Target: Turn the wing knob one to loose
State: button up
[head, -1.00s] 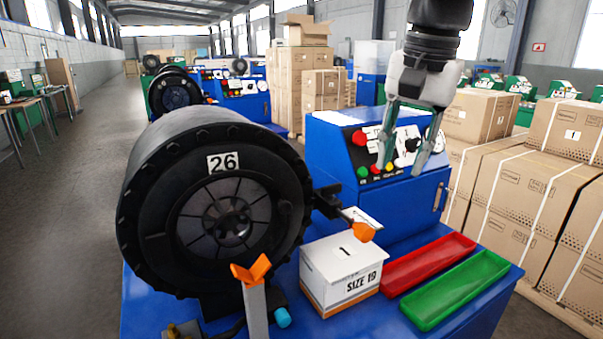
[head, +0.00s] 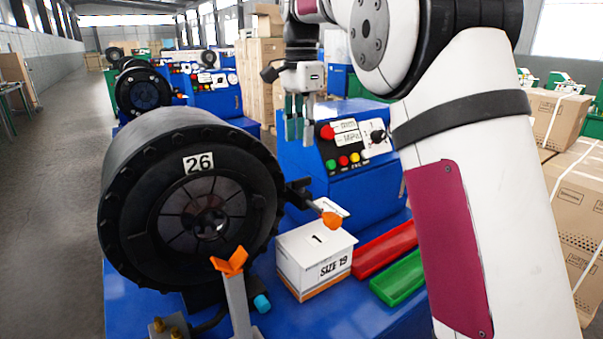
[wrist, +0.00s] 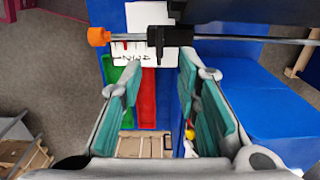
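One orange wing knob (head: 332,220) sits on the end of a thin rod beside the black machine head marked 26 (head: 190,205). It also shows in the wrist view (wrist: 98,37), at the rod's left end. Another orange wing knob (head: 230,262) tops a grey post in front of the head. I cannot tell from a label which is knob one. My gripper (head: 299,138) points down before the blue control box, above and behind the rod knob, apart from both knobs. In the wrist view my gripper (wrist: 160,75) has its fingers apart with nothing between them.
A white SIZE 19 box (head: 314,258) stands below the rod, with red (head: 385,248) and green (head: 398,279) trays to its right. The blue control box (head: 310,180) carries buttons and a black dial. A black clamp (wrist: 170,38) sits on the rod.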

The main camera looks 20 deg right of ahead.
aim_at(302, 178)
notch_tip(302, 178, down, 10)
jog(key=shift+f+p, duration=0.1)
jog(key=shift+p, duration=0.7)
grip_shut()
